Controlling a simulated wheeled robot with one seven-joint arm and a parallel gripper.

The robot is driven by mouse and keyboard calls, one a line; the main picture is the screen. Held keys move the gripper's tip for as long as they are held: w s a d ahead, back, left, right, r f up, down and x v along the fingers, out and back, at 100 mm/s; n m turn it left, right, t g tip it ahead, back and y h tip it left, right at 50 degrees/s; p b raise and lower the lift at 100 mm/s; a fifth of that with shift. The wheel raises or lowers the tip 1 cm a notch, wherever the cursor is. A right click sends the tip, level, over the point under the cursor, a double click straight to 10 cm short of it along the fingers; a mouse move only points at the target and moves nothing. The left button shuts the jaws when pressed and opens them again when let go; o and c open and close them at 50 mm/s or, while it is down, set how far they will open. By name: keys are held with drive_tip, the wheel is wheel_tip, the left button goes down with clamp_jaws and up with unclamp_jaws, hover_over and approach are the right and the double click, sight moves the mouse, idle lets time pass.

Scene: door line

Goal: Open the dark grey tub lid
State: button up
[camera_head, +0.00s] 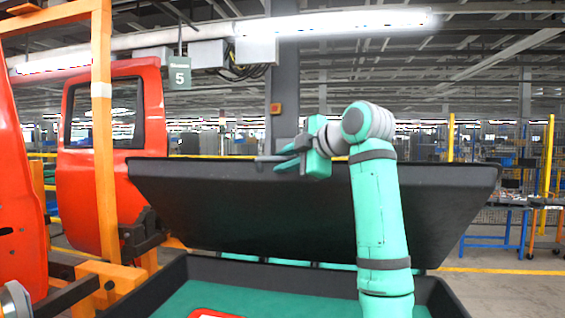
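The dark grey tub lid (233,211) stands raised at a steep tilt above the tub, its inner face toward me. The tub (135,301) is below it, with a dark rim and a green inside. My gripper (280,158) is at the lid's top edge, left of its middle, with its fingers pointing left. A short grey bar shows by the fingertips. I cannot tell whether the fingers hold it or the lid's edge, or how far apart they are. My arm hides part of the lid's right half and the tub's back right.
A red item (213,314) lies in the tub at the bottom of the view. Orange posts (103,150) and red door panels (104,165) stand close on the left. A blue bench (508,220) stands at the right, with open floor (515,285) before it.

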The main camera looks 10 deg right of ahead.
drive_tip(key=v, duration=1)
drive_tip(key=shift+s+d, duration=0.15)
drive_tip(key=shift+s, duration=0.2)
